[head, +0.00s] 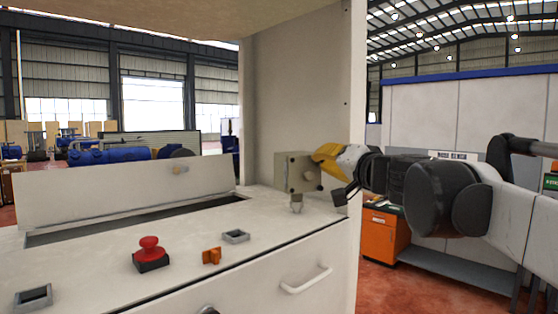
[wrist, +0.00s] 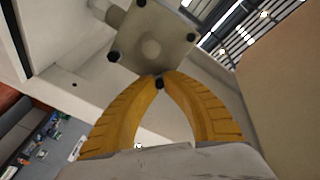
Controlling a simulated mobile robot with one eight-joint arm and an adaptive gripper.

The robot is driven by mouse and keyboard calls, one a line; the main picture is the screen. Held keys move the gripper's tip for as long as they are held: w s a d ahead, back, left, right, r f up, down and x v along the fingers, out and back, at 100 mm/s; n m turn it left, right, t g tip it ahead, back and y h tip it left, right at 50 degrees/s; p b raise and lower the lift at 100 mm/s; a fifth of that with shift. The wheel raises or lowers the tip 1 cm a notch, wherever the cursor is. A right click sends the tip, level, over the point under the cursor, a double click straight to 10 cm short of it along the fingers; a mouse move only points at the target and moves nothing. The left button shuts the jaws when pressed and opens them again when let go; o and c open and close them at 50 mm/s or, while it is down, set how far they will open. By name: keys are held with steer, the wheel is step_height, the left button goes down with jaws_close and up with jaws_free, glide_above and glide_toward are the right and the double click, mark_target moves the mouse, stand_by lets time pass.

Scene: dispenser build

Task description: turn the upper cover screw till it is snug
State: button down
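A small beige-grey box (head: 291,172) with a round boss on its face stands at the right end of the white cabinet's top. In the wrist view its cover (wrist: 155,40) shows several dark screw heads around the round boss. My gripper (head: 322,158) reaches in from the right at the box's upper edge. In the wrist view the two yellow fingers of my gripper (wrist: 160,77) curve together at the cover's edge. Their tips close around one dark screw, the upper cover screw (wrist: 159,84). How far this screw is in is hidden by the fingers.
A raised white panel (head: 100,198) stands behind a slot. A tall white wall rises behind the box. An orange cabinet (head: 385,235) stands behind my arm.

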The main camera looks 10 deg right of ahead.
steer(key=shift+m, duration=0.4)
steer(key=shift+m+b, duration=0.9)
steer(key=shift+m, duration=7.4)
steer(key=c, duration=1.5)
jaws_free()
